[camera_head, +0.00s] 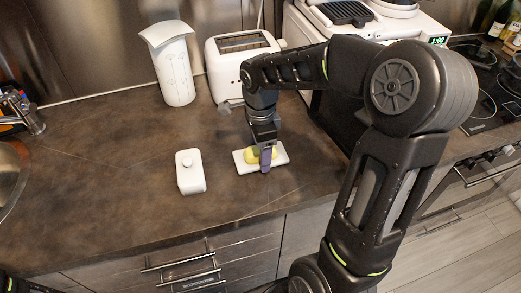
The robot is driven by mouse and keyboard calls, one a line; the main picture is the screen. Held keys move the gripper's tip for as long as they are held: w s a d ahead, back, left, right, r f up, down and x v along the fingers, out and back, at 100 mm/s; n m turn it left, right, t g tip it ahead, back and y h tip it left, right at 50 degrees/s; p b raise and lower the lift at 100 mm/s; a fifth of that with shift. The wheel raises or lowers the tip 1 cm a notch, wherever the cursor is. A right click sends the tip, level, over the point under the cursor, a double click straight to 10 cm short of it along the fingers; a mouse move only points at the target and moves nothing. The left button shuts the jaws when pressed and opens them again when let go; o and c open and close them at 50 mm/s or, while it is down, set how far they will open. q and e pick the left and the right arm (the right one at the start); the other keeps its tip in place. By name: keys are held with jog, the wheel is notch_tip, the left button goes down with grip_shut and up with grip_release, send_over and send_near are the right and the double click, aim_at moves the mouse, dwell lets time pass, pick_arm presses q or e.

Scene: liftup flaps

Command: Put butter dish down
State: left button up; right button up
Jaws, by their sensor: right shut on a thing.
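The butter dish base (280,157) is a flat white tray with a yellow block of butter (251,156) on it. It is at the dark countertop near its front edge; I cannot tell whether it touches the surface. My right gripper (265,160) comes down over it from above, shut, with a finger in front of the butter and the tray's front edge. The white lid (190,172) with a round knob stands on the counter to the left, apart from the tray. My left gripper is not in view; only a dark bit of my arm shows at the bottom left corner.
A white toaster (228,62) and a tall white container (172,70) stand at the back. A white oven-like appliance (425,28) is behind my right arm. A sink (8,170) is at far left. The counter left of the lid is clear.

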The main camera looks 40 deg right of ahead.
jog(key=shift+f, duration=0.2)
jog(key=o, duration=1.9)
jog(key=shift+o, duration=0.2)
notch_tip(320, 180, up, 12)
jog(key=shift+r, duration=0.15)
